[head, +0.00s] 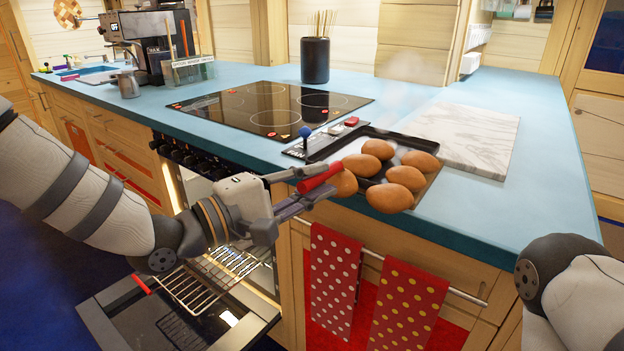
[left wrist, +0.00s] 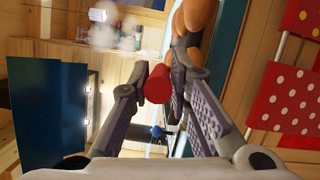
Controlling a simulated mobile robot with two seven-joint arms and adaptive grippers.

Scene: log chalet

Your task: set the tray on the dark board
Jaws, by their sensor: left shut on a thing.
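The tray (head: 340,148) is dark with a raised rim and carries several brown rolls (head: 406,178), with faint steam above. It is at the counter's front edge, and the front rolls reach over that edge in the picture. My left gripper (head: 318,180) is shut on the tray's red handle (head: 320,176), which also shows between the fingers in the left wrist view (left wrist: 158,83). The rolls hide much of the tray, and I cannot tell whether its underside touches anything. My right gripper is out of view.
A pale marble board (head: 465,138) lies right of the tray. A black cooktop (head: 265,108) and a black utensil pot (head: 315,60) are behind left. Two dotted towels (head: 408,305) hang on a front rail. An open oven (head: 180,310) is below. Blue counter (head: 540,150) is clear at right.

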